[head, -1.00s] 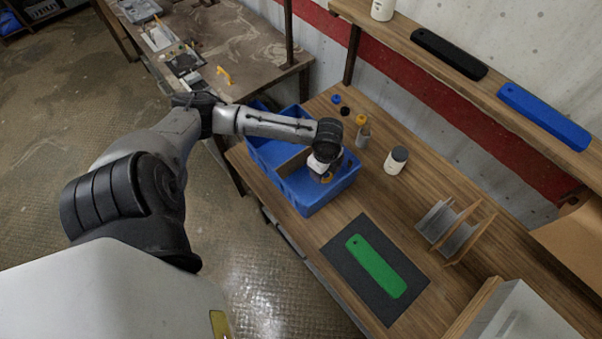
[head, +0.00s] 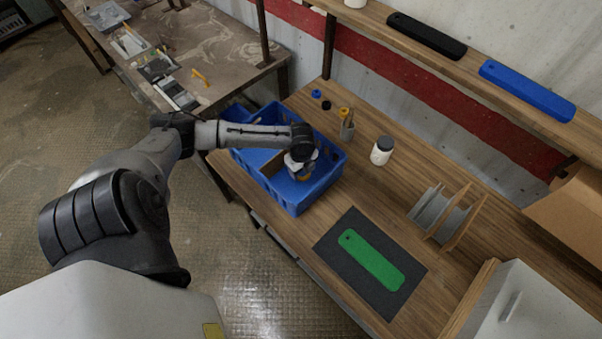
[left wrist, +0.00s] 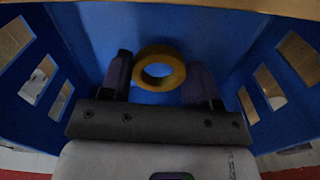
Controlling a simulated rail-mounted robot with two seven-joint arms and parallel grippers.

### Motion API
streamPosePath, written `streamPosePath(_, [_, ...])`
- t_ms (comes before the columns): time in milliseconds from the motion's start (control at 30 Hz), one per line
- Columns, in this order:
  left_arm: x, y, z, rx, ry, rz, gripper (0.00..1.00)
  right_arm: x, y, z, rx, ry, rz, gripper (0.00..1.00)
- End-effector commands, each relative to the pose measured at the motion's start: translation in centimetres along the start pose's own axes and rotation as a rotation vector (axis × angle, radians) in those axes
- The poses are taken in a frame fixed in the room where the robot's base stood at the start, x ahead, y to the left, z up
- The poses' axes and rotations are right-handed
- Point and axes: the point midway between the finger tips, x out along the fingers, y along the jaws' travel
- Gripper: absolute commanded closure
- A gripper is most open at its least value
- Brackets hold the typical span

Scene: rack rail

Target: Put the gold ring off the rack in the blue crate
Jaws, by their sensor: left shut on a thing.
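The gold ring (left wrist: 159,68) is between the two fingers of my left gripper (left wrist: 160,82) in the left wrist view. The fingers are shut on it, one at each side. In the head view my left gripper (head: 300,173) reaches down into the near right compartment of the blue crate (head: 320,192). Blue crate walls (left wrist: 205,25) surround the ring in the left wrist view. I cannot tell whether the ring touches the crate floor. My right gripper is not in view.
A green bar (head: 370,262) lies on a dark mat (head: 328,250). A shelf above holds a black bar (head: 426,36) and a blue bar (head: 527,91).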

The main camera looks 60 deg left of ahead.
Motion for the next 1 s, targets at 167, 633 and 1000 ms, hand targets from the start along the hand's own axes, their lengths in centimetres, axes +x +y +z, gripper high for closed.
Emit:
streamPosePath(167, [2.3,0.1,-0.1,-0.002,0.002,0.002,0.68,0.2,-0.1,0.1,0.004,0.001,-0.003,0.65])
streamPosePath(633, [3.4,0.0,0.0,0.000,0.000,0.000,0.68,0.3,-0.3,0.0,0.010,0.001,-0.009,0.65])
streamPosePath(1000, [3.4,0.0,0.0,0.000,0.000,0.000,0.19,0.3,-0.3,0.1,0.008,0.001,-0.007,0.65])
